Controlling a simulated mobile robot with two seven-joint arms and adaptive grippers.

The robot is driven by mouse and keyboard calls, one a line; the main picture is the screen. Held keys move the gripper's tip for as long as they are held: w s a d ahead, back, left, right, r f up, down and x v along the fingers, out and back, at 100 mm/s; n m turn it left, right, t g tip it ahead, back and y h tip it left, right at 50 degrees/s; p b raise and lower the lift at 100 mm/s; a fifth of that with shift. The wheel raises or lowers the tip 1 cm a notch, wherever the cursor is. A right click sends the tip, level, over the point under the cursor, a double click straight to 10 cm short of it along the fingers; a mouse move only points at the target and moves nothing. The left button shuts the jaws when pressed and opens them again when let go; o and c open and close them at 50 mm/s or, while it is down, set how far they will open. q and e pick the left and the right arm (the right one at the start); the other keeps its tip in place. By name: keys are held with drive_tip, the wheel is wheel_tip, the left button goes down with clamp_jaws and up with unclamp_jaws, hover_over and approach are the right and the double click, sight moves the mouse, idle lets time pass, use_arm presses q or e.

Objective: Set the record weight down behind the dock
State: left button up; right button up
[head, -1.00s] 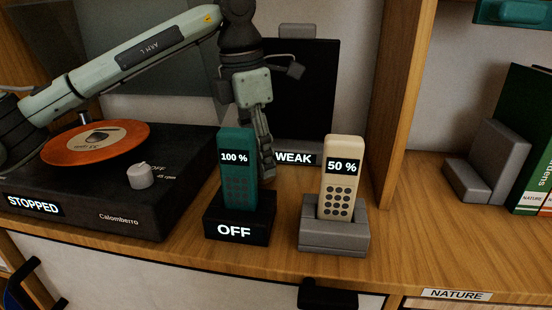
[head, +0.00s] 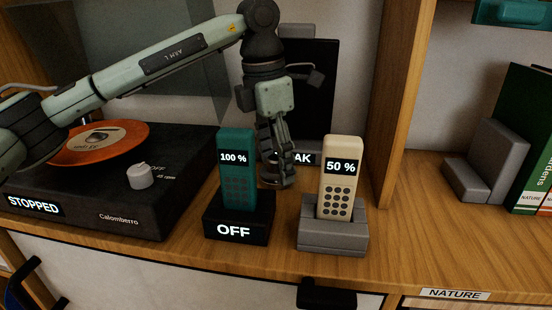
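A black dock (head: 237,228) labelled OFF holds a teal handset (head: 237,180) reading 100 %. To its right a grey dock (head: 333,238) holds a cream handset (head: 341,188) reading 50 %. My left gripper (head: 275,180) points down behind the gap between the two handsets, low over the shelf. Its fingers are seen edge-on and partly covered by the teal handset. A dark shape shows at the fingertips, but I cannot tell whether it is the record weight or only the fingers. I cannot make out the record weight for certain elsewhere. My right gripper is out of view.
A turntable (head: 120,195) labelled STOPPED, with an orange record (head: 110,148), stands left of the docks. A dark panel (head: 312,100) and a partly covered WEAK label (head: 304,159) are behind my gripper.

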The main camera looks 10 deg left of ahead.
sight(268, 160)
use_arm(q)
drive_tip(key=shift+o, duration=0.8)
drive_tip(key=shift+r, duration=0.25)
wheel_tip(268, 160, up, 12)
drive_tip(key=a, duration=0.1)
drive_tip(key=shift+s+a+f+p, duration=0.15)
drive_tip(key=shift+s+p, duration=0.2)
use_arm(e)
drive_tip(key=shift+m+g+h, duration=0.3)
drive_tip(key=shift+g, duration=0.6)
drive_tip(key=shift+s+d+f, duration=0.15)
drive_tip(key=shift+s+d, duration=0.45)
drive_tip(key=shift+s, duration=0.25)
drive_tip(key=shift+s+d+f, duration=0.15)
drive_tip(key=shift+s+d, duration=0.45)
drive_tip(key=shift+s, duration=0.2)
use_arm(q)
drive_tip(key=shift+c, duration=0.5)
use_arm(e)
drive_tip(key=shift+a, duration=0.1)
